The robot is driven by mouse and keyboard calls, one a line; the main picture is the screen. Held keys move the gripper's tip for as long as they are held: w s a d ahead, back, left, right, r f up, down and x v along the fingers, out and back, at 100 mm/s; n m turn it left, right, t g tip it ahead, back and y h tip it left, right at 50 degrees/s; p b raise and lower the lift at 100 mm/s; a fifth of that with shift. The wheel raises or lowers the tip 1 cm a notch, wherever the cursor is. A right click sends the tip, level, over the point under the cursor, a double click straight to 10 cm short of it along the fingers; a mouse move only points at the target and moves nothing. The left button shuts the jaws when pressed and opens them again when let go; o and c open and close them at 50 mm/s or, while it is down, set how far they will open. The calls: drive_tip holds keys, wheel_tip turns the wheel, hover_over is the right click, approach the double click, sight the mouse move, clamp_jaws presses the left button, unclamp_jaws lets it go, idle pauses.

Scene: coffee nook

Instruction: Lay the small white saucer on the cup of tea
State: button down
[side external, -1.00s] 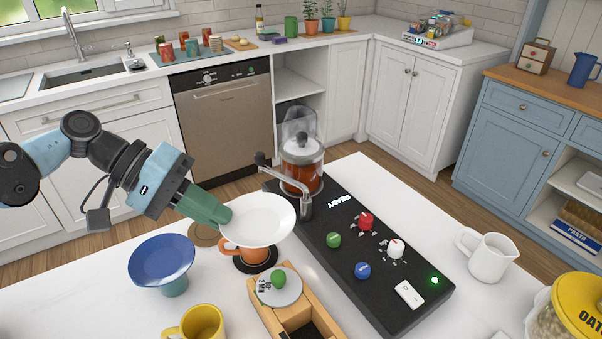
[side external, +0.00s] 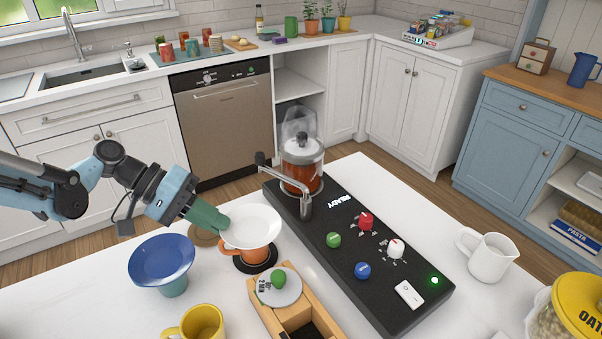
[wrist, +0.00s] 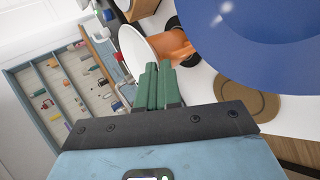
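The small white saucer (side external: 255,224) is over the orange cup (side external: 252,256) and hides its mouth and any tea inside. The saucer looks very close to the cup's rim; I cannot tell whether it rests on it. The cup stands on a dark round coaster (side external: 243,268). My gripper (side external: 222,221) has its green fingers shut on the saucer's left edge. The wrist view also shows the saucer (wrist: 133,52) at the tips of my fingers (wrist: 158,82), with the orange cup (wrist: 172,46) beside it.
A blue saucer (side external: 161,259) covers a teal cup (side external: 175,287) left of my fingers. A cork coaster (side external: 203,238) lies behind. A wooden box with a round timer (side external: 279,287), a yellow mug (side external: 203,323) and a black machine panel (side external: 345,240) are close by.

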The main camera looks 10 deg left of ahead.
drive_tip(key=shift+f, duration=0.15)
drive_tip(key=c, duration=1.6)
unclamp_jaws()
drive_tip(key=v, duration=1.2)
drive_tip(key=s+a+m+t+y, duration=0.1)
drive_tip(key=s+a+t+y, duration=0.4)
drive_tip(key=s+a+y, duration=0.4)
drive_tip(key=shift+s+a+m+t+y, duration=0.35)
drive_tip(key=shift+s+y, duration=0.25)
drive_tip(key=shift+s, duration=0.55)
